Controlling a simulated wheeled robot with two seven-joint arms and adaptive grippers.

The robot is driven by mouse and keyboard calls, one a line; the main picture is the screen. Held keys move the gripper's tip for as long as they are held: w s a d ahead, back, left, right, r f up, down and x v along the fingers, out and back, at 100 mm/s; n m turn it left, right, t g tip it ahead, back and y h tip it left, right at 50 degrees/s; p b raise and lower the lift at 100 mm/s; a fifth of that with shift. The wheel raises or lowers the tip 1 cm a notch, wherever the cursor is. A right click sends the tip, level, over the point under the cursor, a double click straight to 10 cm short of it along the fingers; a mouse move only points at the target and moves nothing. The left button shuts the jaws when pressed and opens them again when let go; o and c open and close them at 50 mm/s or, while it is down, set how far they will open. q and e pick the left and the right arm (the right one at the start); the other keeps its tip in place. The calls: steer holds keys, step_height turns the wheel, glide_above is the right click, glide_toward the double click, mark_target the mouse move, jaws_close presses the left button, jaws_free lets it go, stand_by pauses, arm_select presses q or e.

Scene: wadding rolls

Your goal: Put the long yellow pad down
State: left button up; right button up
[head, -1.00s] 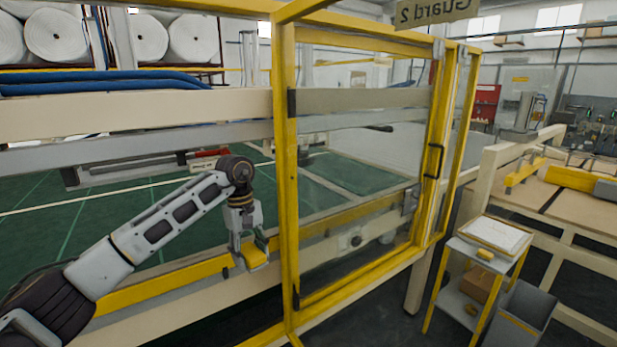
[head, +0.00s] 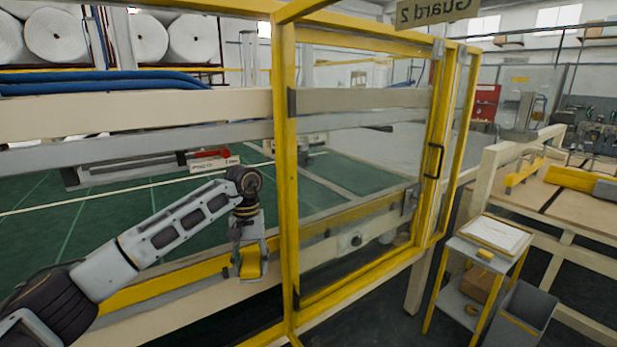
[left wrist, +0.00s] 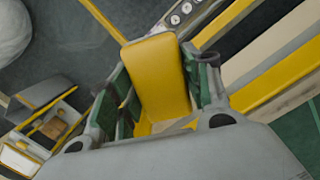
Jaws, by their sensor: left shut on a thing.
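The long yellow pad (head: 250,264) is held in my left gripper (head: 250,270), in front of the machine's yellow and cream rail. In the left wrist view the yellow pad (left wrist: 158,72) is a rounded block standing out between the two green-lined fingers of the left gripper (left wrist: 160,95). The fingers are shut on its sides. Its near end is partly hidden by the gripper. My right gripper is not in view.
A yellow-framed guard door (head: 285,180) with clear panels stands just right of the left gripper. A small trolley (head: 455,243) with a board on top and a grey bin (head: 525,305) are at the lower right. Blue hoses (head: 110,82) run along the upper left.

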arm_select(q)
steer(key=s+a+f, duration=0.2)
steer(key=s+f, duration=0.2)
steer(key=f, duration=0.3)
steer(key=s+a+f+m, duration=0.1)
steer(key=s+a+f, duration=0.1)
steer(key=s+f, duration=0.2)
steer(key=s+a+f, duration=0.3)
steer(key=s+f, duration=0.1)
steer(key=f, duration=0.6)
steer(key=shift+s+f, duration=0.1)
stand_by(0.9)
